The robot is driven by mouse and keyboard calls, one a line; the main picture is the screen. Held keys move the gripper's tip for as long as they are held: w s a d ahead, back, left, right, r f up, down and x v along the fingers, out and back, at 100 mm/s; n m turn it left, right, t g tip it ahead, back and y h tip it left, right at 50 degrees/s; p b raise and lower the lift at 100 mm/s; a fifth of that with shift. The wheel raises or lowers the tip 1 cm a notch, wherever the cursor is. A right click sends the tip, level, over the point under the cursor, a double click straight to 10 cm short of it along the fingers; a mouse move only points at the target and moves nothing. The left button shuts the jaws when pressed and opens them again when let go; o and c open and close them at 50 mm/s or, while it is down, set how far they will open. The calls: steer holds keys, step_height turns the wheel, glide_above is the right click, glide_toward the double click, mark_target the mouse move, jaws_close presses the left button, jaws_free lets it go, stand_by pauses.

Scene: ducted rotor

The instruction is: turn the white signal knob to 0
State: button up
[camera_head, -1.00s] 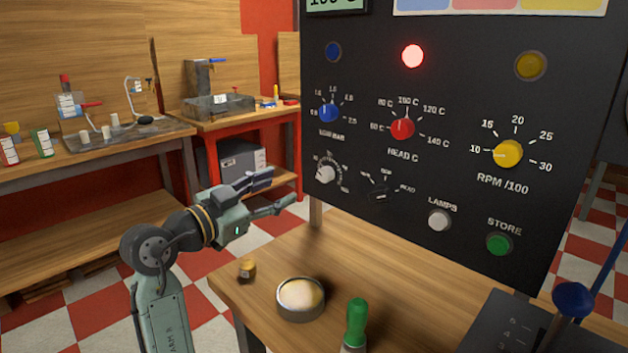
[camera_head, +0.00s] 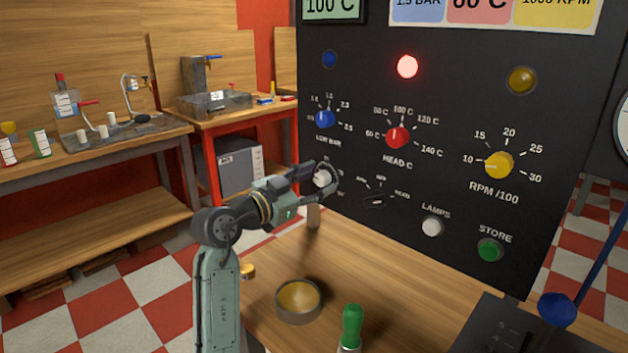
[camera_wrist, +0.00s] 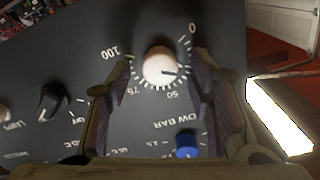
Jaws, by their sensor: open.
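The white signal knob (camera_head: 322,178) is at the lower left of the black panel, partly hidden behind my gripper in the head view. In the wrist view the white knob (camera_wrist: 159,66) sits inside a dial scale with 0 at upper right and 100 at left. Its dark pointer line points right, between 0 and 50, clearly off 0. My gripper (camera_head: 326,183) is open at the panel. In the wrist view its fingers (camera_wrist: 161,62) stand on either side of the knob, with gaps visible on both sides.
Close to the white knob are the blue LOW BAR knob (camera_head: 325,119), also in the wrist view (camera_wrist: 187,145), and a black selector (camera_head: 377,200). The red HEAD C knob (camera_head: 397,138) is farther right. Below, a round tin (camera_head: 298,318) and a green-handled tool (camera_head: 351,325) stand on the bench.

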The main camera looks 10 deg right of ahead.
steer(key=shift+c, duration=0.4)
jaws_close()
stand_by(0.4)
steer(key=n+p, duration=0.2)
steer(key=n, duration=0.3)
steer(key=shift+r+n, duration=0.1)
steer(key=shift+n, duration=0.3)
steer(key=n+p, duration=0.2)
steer(key=n, duration=0.2)
steer(key=shift+a+p, duration=0.1)
steer(key=shift+p, duration=0.25)
steer(key=shift+w+n+p, duration=0.1)
steer(key=shift+n+p, duration=0.45)
steer(key=shift+n, duration=0.45)
